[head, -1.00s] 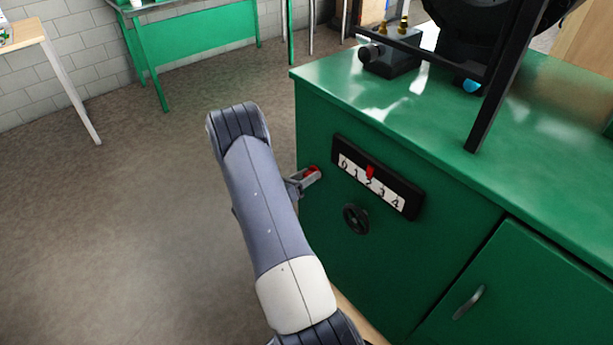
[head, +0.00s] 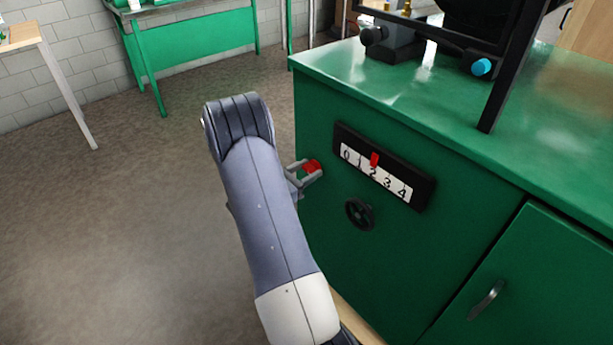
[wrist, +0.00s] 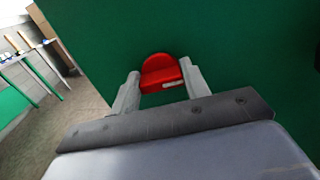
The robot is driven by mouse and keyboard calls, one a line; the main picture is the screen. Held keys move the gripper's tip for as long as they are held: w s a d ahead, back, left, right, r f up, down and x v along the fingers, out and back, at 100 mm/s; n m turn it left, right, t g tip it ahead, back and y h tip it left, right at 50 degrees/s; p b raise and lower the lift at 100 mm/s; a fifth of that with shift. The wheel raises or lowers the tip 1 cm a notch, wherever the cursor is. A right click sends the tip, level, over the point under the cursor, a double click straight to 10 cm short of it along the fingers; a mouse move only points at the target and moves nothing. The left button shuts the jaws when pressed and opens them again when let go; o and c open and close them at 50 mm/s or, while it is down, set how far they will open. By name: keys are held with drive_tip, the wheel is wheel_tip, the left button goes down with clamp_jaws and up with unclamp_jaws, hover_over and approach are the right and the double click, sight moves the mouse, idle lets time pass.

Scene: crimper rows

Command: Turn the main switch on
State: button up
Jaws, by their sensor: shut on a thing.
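The main switch (head: 313,166) is a small red knob on the left part of the green cabinet's front, left of the number scale. It also shows in the wrist view (wrist: 160,72), a red rounded block with a small pale label on its lower edge. My gripper (head: 309,172) is at the switch, with one finger on each side of it. In the wrist view my gripper (wrist: 161,84) is shut on the switch, and the fingers reach close to the green panel. My arm hides part of the cabinet's left edge in the head view.
A black scale plate (head: 378,172) numbered 0 to 4 has a red pointer near 2. A black handwheel (head: 360,214) sticks out below it. A cabinet door handle (head: 487,298) is lower right. Machine parts stand on the green top (head: 440,110). Open floor (head: 120,240) lies left.

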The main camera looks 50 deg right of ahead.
drive_tip(key=o, duration=1)
drive_tip(key=a, duration=0.7)
drive_tip(key=w+a, duration=0.1)
drive_tip(key=a, duration=0.2)
drive_tip(key=shift+a, duration=0.4)
drive_tip(key=d, duration=0.6)
drive_tip(key=s+d, duration=0.1)
drive_tip(key=d, duration=0.3)
drive_tip(key=shift+d, duration=0.1)
drive_tip(key=shift+d+r+p, duration=0.15)
drive_tip(key=shift+d+p, duration=0.25)
drive_tip(key=shift+a+n+p, duration=0.1)
drive_tip(key=shift+n+p, duration=0.6)
